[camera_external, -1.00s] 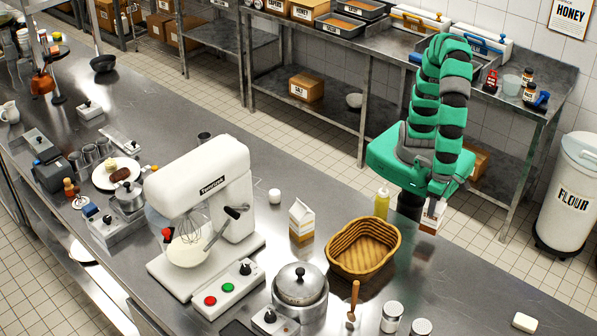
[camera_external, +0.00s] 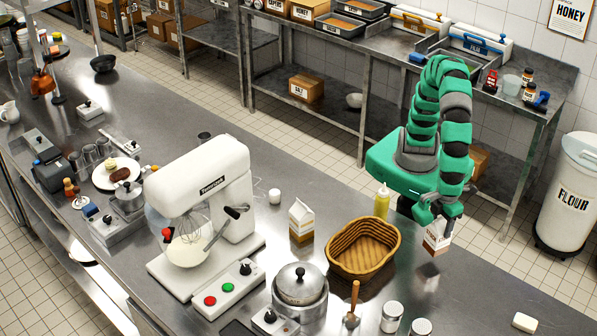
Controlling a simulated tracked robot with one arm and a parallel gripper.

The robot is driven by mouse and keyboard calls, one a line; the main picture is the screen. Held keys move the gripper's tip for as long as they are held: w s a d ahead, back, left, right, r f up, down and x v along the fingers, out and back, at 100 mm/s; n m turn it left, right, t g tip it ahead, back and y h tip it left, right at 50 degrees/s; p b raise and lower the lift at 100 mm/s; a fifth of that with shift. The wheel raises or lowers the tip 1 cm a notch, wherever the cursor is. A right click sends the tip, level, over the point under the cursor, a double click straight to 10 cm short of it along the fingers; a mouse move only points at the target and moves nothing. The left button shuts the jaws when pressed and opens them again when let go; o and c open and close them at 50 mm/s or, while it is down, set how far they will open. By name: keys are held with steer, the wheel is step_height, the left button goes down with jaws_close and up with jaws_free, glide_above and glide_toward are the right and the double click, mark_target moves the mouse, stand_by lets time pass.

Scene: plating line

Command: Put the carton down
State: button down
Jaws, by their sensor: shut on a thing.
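My gripper (camera_external: 440,212) is at the right part of the steel counter, pointing down, shut on a white and brown carton (camera_external: 436,238). The carton is upright, and its top is partly hidden by the gripper. A second white and brown carton (camera_external: 301,221) stands upright on the counter, left of the wicker basket.
The wicker basket (camera_external: 363,249) and a yellow bottle (camera_external: 382,203) stand left of the held carton. Two jars (camera_external: 391,316) are nearer the front. A white block (camera_external: 524,322) lies at the lower right. The counter (camera_external: 470,285) between is clear.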

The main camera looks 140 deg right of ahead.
steer(key=w+a+f+n+p, duration=0.1)
steer(key=w+a+n+p, duration=0.3)
steer(key=w, duration=0.8)
steer(key=w+a+n+p, duration=0.4)
steer(key=w+n, duration=0.1)
steer(key=w, duration=0.7)
steer(key=shift+w+a+f, duration=0.35)
steer(key=shift+w, duration=0.05)
stand_by(0.9)
steer(key=shift+f, duration=0.1)
steer(key=shift+f+p, duration=0.7)
steer(key=shift+f, duration=0.95)
steer(key=c, duration=0.8)
jaws_free()
steer(key=shift+f, duration=0.1)
